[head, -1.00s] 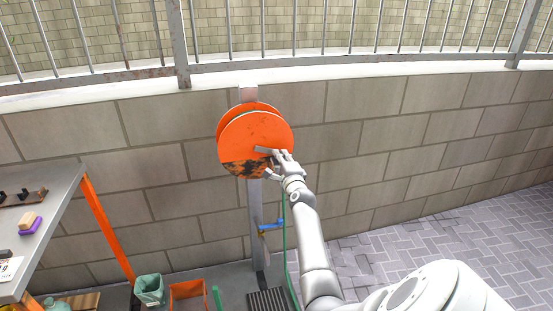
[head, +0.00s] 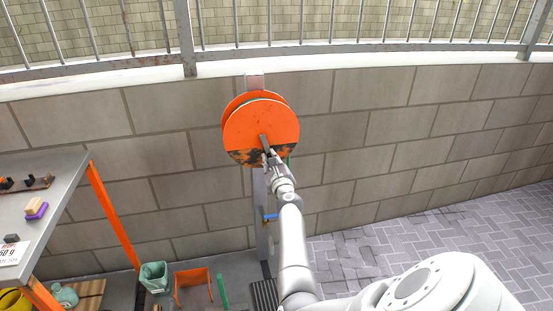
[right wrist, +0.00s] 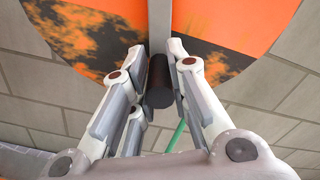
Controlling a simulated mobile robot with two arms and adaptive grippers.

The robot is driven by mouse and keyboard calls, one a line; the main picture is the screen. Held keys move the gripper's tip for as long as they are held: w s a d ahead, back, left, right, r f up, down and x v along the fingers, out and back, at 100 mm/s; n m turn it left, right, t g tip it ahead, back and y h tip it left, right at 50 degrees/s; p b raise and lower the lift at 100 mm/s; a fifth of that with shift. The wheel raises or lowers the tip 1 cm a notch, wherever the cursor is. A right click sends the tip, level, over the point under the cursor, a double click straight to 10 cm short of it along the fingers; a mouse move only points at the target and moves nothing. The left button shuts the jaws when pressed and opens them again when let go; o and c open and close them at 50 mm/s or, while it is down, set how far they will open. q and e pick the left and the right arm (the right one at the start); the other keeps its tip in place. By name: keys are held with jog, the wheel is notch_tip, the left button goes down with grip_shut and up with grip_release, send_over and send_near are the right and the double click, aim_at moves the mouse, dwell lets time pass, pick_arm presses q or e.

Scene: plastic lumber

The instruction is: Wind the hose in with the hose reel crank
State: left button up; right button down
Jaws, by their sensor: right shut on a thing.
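The orange hose reel (head: 245,125) is mounted on a post in front of the block wall, with dark worn patches on its lower face. Its grey crank arm (head: 264,141) points down from the hub and also shows in the right wrist view (right wrist: 160,22). My right gripper (head: 269,157) is at the crank's lower end. In the right wrist view its fingers are shut around the black crank handle (right wrist: 159,82). A bit of green hose (right wrist: 177,137) shows behind the fingers; my arm hides most of it in the head view. My left gripper is not in view.
A blue-handled tap (head: 270,217) is on the post below the reel. A grey table (head: 45,190) with orange legs stands at left. A green bin (head: 154,277) and an orange crate (head: 193,285) stand on the floor. Paving at right is clear.

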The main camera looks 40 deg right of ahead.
jog(key=shift+w+a+f+m, duration=0.1)
jog(key=shift+w+a+m, duration=0.2)
jog(key=shift+m, duration=0.35)
jog(key=shift+w+a+f+m, duration=0.15)
jog(key=shift+a+m, duration=0.25)
jog(key=shift+m, duration=0.25)
jog(key=shift+r, duration=0.1)
jog(key=c, duration=1.3)
grip_release()
jog(key=shift+r, duration=0.1)
jog(key=shift+v, duration=3.8)
